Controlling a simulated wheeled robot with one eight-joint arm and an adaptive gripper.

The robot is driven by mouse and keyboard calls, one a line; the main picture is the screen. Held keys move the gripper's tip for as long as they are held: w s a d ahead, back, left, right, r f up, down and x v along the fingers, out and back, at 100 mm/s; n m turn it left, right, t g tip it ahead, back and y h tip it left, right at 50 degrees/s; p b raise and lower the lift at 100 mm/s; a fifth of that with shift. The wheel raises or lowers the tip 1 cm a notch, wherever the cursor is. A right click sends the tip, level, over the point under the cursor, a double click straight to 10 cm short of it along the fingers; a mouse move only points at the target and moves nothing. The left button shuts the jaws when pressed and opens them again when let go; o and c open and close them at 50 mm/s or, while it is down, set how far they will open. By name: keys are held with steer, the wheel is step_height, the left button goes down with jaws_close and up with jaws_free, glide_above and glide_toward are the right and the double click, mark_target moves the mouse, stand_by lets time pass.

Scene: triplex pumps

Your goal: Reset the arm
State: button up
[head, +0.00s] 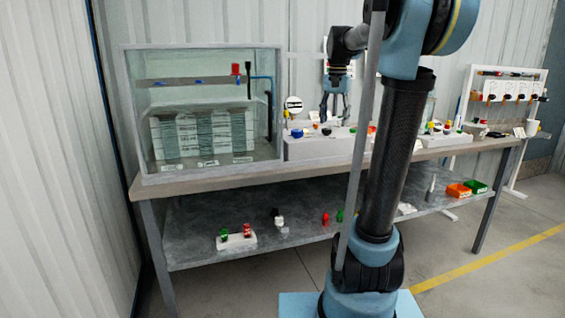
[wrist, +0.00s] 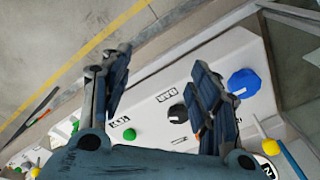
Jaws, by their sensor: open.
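My gripper (head: 336,106) hangs pointing down at the end of my raised arm, over the white panel (head: 305,150) on the workbench. In the wrist view my gripper (wrist: 160,85) has its two dark fingers wide apart, with nothing between them. Below and beyond the fingers lies the white panel, with a blue knob (wrist: 244,83) right of the right finger and a black knob (wrist: 178,113) close to that finger. A green knob (wrist: 129,134) sits near the left finger. Whether the fingers touch anything cannot be told.
A glass tank (head: 205,110) stands on the left of the workbench (head: 230,179). The lower shelf (head: 290,237) bears small red, green and white parts, with orange (head: 459,191) and green (head: 475,186) bins at its right end. A white rack (head: 507,90) stands at right. Open floor lies in front.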

steer(key=s+f+n+t, duration=0.1)
steer(key=s+f+n, duration=0.5)
steer(key=s+f, duration=2.3)
steer(key=shift+s+a+t, duration=0.15)
steer(key=shift+s+t, duration=0.15)
steer(key=shift+s, duration=0.25)
steer(key=shift+w+f, duration=0.15)
steer(key=shift+w, duration=0.35)
stand_by(1.2)
